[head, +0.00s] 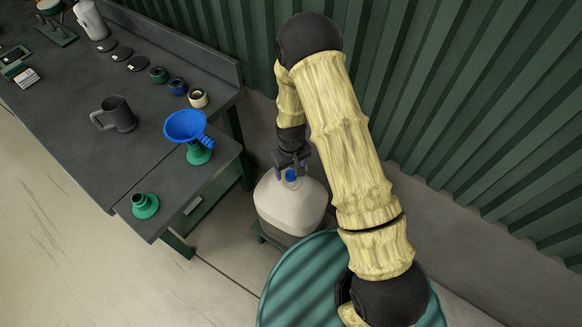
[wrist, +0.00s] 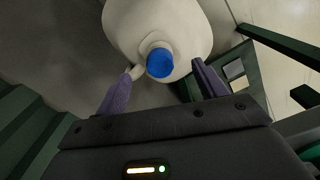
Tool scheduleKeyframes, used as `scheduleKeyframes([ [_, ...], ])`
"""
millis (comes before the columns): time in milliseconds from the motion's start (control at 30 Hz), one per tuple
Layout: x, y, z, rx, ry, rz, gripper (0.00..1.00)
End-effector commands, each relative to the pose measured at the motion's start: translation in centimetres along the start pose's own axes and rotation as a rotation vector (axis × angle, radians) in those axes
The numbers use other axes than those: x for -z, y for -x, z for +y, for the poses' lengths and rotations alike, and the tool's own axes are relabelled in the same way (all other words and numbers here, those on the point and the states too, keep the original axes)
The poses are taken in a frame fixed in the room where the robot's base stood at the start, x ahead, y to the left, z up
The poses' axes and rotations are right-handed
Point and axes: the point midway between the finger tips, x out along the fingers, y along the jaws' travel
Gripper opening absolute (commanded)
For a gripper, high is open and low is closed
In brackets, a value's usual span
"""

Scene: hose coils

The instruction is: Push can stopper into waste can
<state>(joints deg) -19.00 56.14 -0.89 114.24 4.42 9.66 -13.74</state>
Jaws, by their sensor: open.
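The waste can (head: 290,203) is a whitish jug on a low green stand beside the bench in the head view. It also shows in the wrist view (wrist: 190,25). The can stopper (head: 291,175) is blue and sits at the can's neck; in the wrist view the stopper (wrist: 160,63) shows from above as a round blue top. How deep it sits cannot be told. My gripper (head: 291,160) is above the can's neck, pointing down. In the wrist view my gripper (wrist: 162,78) is open, with its purple-grey fingers apart on either side of the stopper. Nothing is between them in grip.
The dark bench (head: 60,105) at left carries a grey mug (head: 116,114), a blue funnel (head: 184,126) on a green base, a green flanged fitting (head: 145,206) and several rings. A teal drum (head: 300,275) stands in front. A green corrugated wall (head: 480,100) is close at right.

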Motion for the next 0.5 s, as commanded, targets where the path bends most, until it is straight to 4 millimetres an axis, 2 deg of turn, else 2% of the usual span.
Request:
scheduleKeyframes([
  [500, 0.00, 0.95, 0.00, 0.000, 0.000, 0.000, 0.71],
])
